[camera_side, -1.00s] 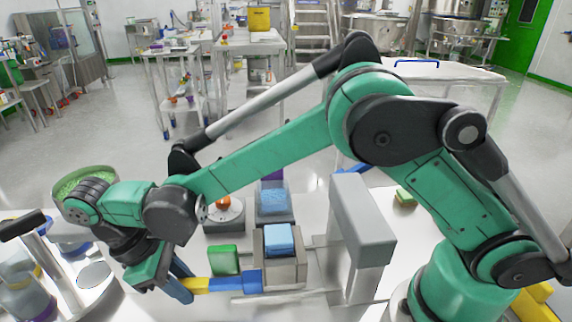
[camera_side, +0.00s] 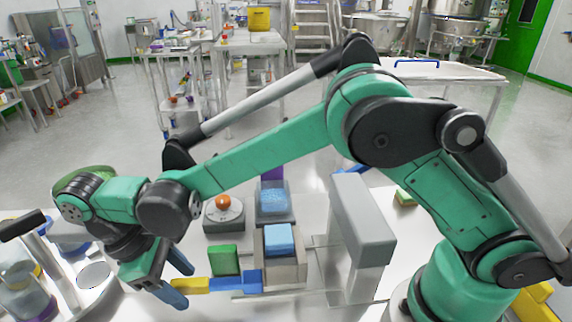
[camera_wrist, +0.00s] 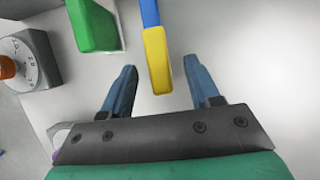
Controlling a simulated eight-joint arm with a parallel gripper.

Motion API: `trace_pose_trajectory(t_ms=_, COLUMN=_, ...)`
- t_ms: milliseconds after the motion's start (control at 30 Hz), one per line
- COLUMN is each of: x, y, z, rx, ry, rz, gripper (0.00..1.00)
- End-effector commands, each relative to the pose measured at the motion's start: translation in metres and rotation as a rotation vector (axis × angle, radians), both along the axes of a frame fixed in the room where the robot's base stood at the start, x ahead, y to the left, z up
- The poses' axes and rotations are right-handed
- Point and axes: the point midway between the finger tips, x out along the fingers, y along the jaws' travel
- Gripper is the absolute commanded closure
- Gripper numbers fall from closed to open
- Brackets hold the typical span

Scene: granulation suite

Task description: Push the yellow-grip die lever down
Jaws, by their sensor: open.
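The yellow grip (camera_side: 190,285) is the left end of a die lever with a blue bar (camera_side: 226,284). The bar runs right to a beige block holder with a light blue block on it (camera_side: 278,240). In the wrist view the yellow grip (camera_wrist: 156,62) lies between my gripper's two blue fingertips (camera_wrist: 160,70), with a visible gap on each side. My gripper (camera_side: 181,279) is open and empty at the grip's left end. One finger shows behind the grip and one in front. The height of the fingers over the grip is hard to tell.
A green block (camera_side: 223,260) stands close behind the lever. A round dial with an orange knob (camera_side: 223,213) and a blue-topped grey block (camera_side: 273,202) stand farther back. A grey column (camera_side: 362,222) rises to the right. In the wrist view, the surface right of the grip is clear.

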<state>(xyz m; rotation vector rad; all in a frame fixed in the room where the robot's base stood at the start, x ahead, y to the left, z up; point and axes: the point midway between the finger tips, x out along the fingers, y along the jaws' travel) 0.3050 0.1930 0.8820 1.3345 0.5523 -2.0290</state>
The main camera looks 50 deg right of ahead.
Motion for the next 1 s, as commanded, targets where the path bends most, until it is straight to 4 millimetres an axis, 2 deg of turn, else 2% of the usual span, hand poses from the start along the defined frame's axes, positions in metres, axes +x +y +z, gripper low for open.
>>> trace_pose_trajectory(t_ms=233, x=0.012, y=0.012, z=0.039, rx=0.0, ry=0.0, rz=0.001, gripper=0.45)
trace_pose_trajectory(t_ms=400, x=0.012, y=0.012, z=0.076, rx=0.0, ry=0.0, rz=0.0, gripper=0.45)
trace_pose_trajectory(t_ms=500, x=0.011, y=0.012, z=0.092, rx=0.0, ry=0.0, rz=0.0, gripper=0.45)
trace_pose_trajectory(t_ms=700, x=0.011, y=0.012, z=0.107, rx=0.0, ry=0.0, rz=0.0, gripper=0.45)
trace_pose_trajectory(t_ms=1000, x=0.011, y=0.011, z=0.108, rx=0.0, ry=0.0, rz=0.0, gripper=0.45)
